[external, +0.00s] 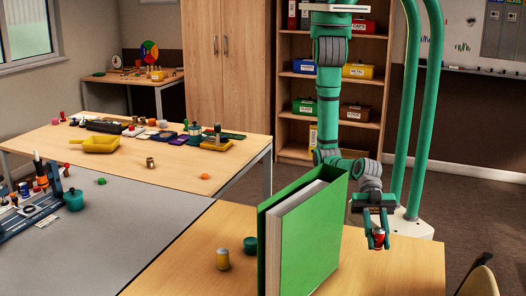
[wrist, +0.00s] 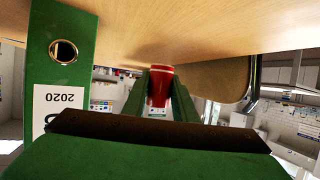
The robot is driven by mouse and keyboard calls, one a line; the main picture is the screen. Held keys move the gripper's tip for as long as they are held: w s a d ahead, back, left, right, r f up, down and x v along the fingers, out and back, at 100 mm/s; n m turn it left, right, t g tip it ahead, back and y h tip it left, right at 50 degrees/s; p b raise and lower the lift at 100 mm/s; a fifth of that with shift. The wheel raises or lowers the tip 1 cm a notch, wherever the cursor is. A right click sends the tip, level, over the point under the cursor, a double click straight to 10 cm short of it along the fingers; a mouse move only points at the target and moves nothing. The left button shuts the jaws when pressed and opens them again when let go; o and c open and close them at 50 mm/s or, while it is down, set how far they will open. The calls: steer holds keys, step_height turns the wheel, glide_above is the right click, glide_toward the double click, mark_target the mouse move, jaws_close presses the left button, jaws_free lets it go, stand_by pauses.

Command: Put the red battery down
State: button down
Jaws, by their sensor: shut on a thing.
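The red battery (external: 378,238) is a small red cylinder held between the two green fingers of my gripper (external: 378,243). In the wrist view the red battery (wrist: 160,88) stands between the fingertips of my gripper (wrist: 160,78), with a finger on each side. My gripper is shut on it, just right of the green binder and low over the wooden table (external: 395,275). The battery's end is close to the table surface; I cannot tell whether it touches. The fingers hide part of its sides.
A large green binder (external: 308,235) stands upright left of my gripper; it also shows in the wrist view (wrist: 62,80). A yellow-lidded jar (external: 222,259) and a green pot (external: 250,246) stand left of it. A chair (external: 480,280) is at the right. The table's front right is clear.

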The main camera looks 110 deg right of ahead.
mark_target(375, 269)
steer(key=shift+w+a+f, duration=0.25)
steer(key=shift+a+f, duration=0.35)
steer(key=shift+f, duration=0.2)
steer(key=shift+w+a+f, duration=0.25)
steer(key=shift+a+f, duration=0.3)
steer(key=shift+f, duration=1.55)
steer(key=shift+f, duration=0.15)
steer(key=c, duration=1.4)
jaws_free()
steer(key=shift+c, duration=0.2)
steer(key=shift+s+d+r, duration=0.1)
steer(key=shift+d+r, duration=0.15)
steer(key=v, duration=1.1)
steer(key=shift+s+d, duration=0.2)
